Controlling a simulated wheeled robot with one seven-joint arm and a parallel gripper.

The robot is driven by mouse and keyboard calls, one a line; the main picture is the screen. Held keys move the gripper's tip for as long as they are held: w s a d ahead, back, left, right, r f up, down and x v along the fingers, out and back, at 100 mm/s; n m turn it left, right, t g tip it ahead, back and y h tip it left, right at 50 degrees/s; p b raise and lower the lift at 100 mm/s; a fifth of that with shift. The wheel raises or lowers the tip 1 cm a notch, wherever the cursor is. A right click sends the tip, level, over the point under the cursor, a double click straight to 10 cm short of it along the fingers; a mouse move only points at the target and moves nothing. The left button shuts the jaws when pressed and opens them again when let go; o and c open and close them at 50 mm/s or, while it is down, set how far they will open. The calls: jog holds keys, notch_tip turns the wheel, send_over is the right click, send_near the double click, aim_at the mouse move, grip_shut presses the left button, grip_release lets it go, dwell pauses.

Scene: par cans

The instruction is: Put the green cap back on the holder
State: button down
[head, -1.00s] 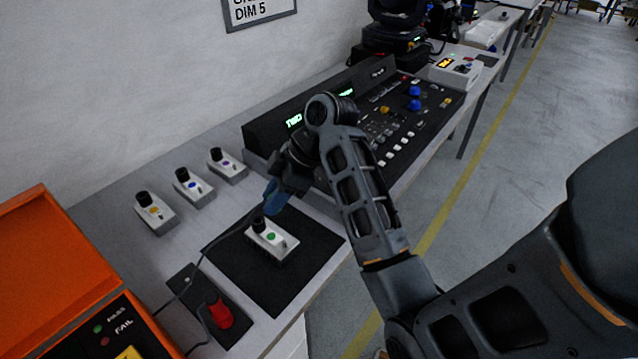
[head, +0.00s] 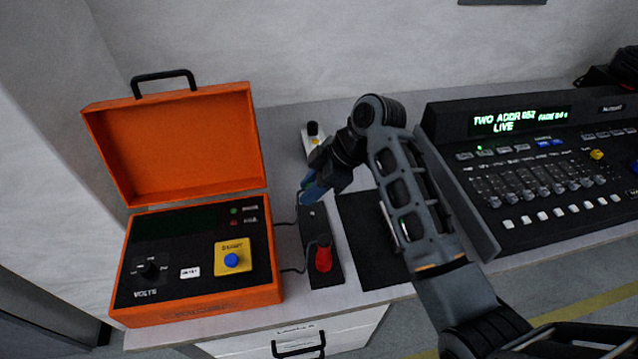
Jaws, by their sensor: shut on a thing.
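My gripper (head: 308,190), with blue fingers, is over the far end of a dark holder plate (head: 315,229). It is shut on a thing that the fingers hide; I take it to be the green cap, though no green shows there. A thin dark cable runs from the tester box up to the fingers. The red cap (head: 323,258) stands on the near end of the holder. A small pale spot shows on the plate just below the fingertips. I cannot tell whether the held thing touches the plate.
The orange tester box (head: 200,310) stands open at left, its cables running to the holder. A black mat (head: 360,240) lies to the right, partly behind my arm. A lighting console (head: 540,170) is at right. A small white box (head: 313,138) stands behind my gripper.

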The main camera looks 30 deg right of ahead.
jog(key=b, duration=0.4)
send_over(303, 217)
jog(key=s+d, duration=0.1)
jog(key=d, duration=0.1)
jog(key=shift+s+f, duration=0.15)
jog(key=shift+f, duration=2.65)
jog(key=shift+f, duration=0.95)
jog(key=c, duration=0.8)
grip_release()
jog(key=shift+b+v, duration=0.3)
jog(key=shift+v, duration=3.6)
